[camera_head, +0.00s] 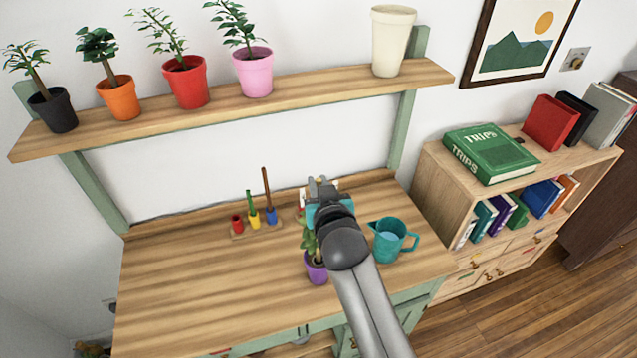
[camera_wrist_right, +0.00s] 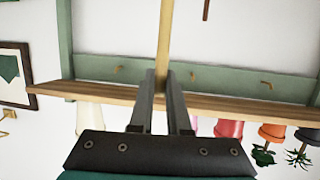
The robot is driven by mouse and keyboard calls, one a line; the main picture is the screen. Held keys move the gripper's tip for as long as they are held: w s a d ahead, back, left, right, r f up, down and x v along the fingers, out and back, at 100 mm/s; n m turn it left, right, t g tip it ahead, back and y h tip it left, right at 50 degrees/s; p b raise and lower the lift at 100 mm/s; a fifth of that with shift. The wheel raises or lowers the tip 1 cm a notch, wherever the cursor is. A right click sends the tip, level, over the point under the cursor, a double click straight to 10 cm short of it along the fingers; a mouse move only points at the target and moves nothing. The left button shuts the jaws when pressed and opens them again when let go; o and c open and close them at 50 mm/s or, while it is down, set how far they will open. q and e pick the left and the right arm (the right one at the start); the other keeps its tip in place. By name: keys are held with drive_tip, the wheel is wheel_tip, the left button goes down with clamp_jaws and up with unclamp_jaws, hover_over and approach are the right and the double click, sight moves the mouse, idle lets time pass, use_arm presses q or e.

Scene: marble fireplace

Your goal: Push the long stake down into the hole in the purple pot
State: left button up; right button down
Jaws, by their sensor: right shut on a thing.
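The purple pot (camera_head: 317,273) stands on the wooden workbench, with a green plant (camera_head: 308,240) in it partly covered by my right arm. My right gripper (camera_head: 320,184) is above and behind the pot in the head view. In the right wrist view its fingers (camera_wrist_right: 165,85) are closed around a tan long stake (camera_wrist_right: 164,40), which extends away between the fingertips. In the head view the stake cannot be made out behind the gripper. The hole in the pot is hidden. My left gripper is not in view.
A teal watering can (camera_head: 391,241) stands right of the pot. A small wooden holder (camera_head: 243,236) with colored tools is behind left. The shelf (camera_head: 140,120) above carries several potted plants and a cream pot (camera_head: 391,40). The bench's left side is clear.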

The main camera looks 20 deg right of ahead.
drive_tip(key=shift+f, duration=0.2)
drive_tip(key=shift+f+b, duration=0.3)
drive_tip(key=shift+f, duration=0.25)
idle(0.4)
drive_tip(key=shift+f+b, duration=0.3)
drive_tip(key=shift+f, duration=0.4)
drive_tip(key=shift+s+f+b, duration=0.1)
drive_tip(key=shift+f+b, duration=0.2)
drive_tip(key=shift+f, duration=0.3)
idle(0.4)
drive_tip(key=shift+f+b, duration=0.35)
drive_tip(key=shift+f, duration=0.25)
